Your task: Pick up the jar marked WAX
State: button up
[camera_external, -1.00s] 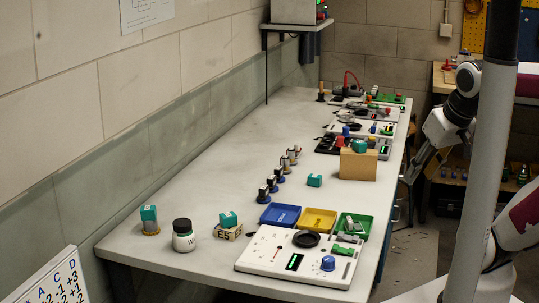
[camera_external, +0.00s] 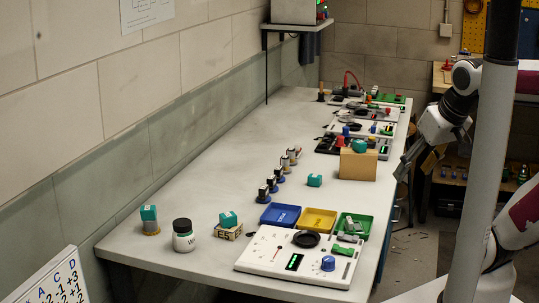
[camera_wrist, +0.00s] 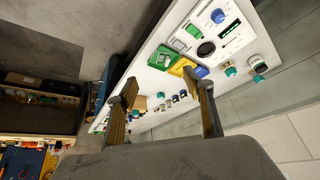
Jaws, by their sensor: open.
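A white jar (camera_external: 184,241) with a black lid stands upright on the near left part of the bench in the external view. Its label starts with W; the rest is turned away. My gripper (camera_external: 403,172) hangs beyond the bench's right edge, far from the jar, partly against a dark background. In the wrist view its two fingers (camera_wrist: 165,90) are spread with nothing between them but the bench in the distance.
A teal-topped block (camera_external: 228,219) stands right of the jar, and another teal-topped piece (camera_external: 149,217) left of it. Blue (camera_external: 280,214), yellow (camera_external: 318,221) and green trays (camera_external: 365,218) and a white control panel (camera_external: 262,262) lie further right. A grey post crosses before my arm. The bench's left middle is clear.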

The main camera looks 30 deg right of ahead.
jog(key=w+a+r+n+t+y, duration=0.1)
jog(key=w+a+r+t+y, duration=0.2)
jog(key=w+a, duration=1.2)
jog(key=m+t+h, duration=0.2)
jog(key=t, duration=0.5)
send_over(185, 227)
jog(key=d, duration=0.2)
notch_tip(185, 227, down, 16)
jog(key=shift+w+a+r, duration=0.1)
jog(key=shift+a+r, duration=0.05)
jog(key=shift+n+t+h, duration=0.3)
jog(key=shift+t+h, duration=0.4)
jog(key=shift+t, duration=0.1)
jog(key=s+f, duration=0.1)
jog(key=s+a+f, duration=0.1)
jog(key=s+f, duration=0.2)
jog(key=f, duration=0.1)
jog(key=shift+s+a, duration=0.3)
jog(key=shift+s+f, duration=0.3)
jog(key=shift+s, duration=0.25)
jog(key=shift+w, duration=1.35)
